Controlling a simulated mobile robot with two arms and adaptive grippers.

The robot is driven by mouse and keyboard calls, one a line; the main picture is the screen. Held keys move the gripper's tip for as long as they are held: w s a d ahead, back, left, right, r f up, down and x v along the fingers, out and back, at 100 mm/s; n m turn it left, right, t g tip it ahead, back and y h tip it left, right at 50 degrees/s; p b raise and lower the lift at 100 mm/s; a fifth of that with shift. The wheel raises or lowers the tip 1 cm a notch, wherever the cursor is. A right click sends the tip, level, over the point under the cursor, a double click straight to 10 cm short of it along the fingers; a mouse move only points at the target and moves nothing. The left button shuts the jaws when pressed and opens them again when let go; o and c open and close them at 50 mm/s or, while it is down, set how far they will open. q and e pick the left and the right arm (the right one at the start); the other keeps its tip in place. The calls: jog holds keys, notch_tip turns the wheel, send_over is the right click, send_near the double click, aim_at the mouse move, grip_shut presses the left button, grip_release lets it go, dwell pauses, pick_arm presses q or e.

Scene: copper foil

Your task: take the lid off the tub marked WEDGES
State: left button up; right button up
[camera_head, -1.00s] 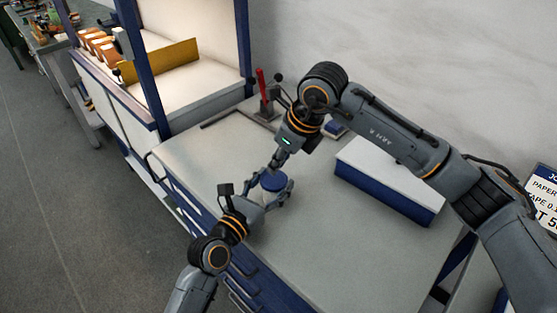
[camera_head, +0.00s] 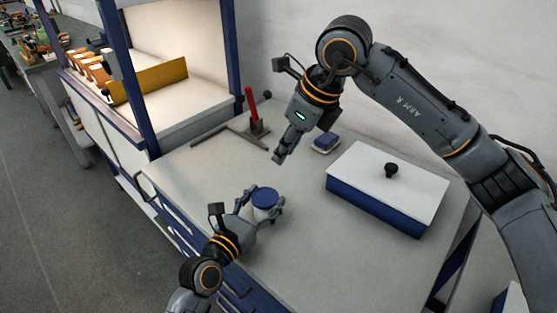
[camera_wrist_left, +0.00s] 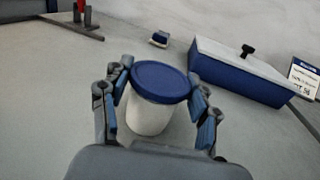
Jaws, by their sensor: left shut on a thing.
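A white tub (camera_wrist_left: 150,116) with a round blue lid (camera_wrist_left: 161,81) stands upright on the worktop. The lid sits on the tub, and it also shows in the head view (camera_head: 264,197). No marking on the tub is readable. My left gripper (camera_head: 262,206) is shut on the tub, with fingers on both sides of it just below the lid; they also show in the left wrist view (camera_wrist_left: 160,104). My right gripper (camera_head: 281,153) is above and beyond the tub, clear of the lid, pointing down. Its fingers are too small to tell whether they are parted.
A long blue box (camera_head: 375,205) with a white top and black knob (camera_head: 391,170) stands to the right. A small blue block (camera_head: 325,143) lies behind. A red-handled tool (camera_head: 252,108) stands at the back by a dark flat bar. The worktop (camera_head: 320,250) in front is clear.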

dwell(0.3)
pick_arm(q)
jog(key=o, duration=1.8)
jog(key=shift+c, duration=0.2)
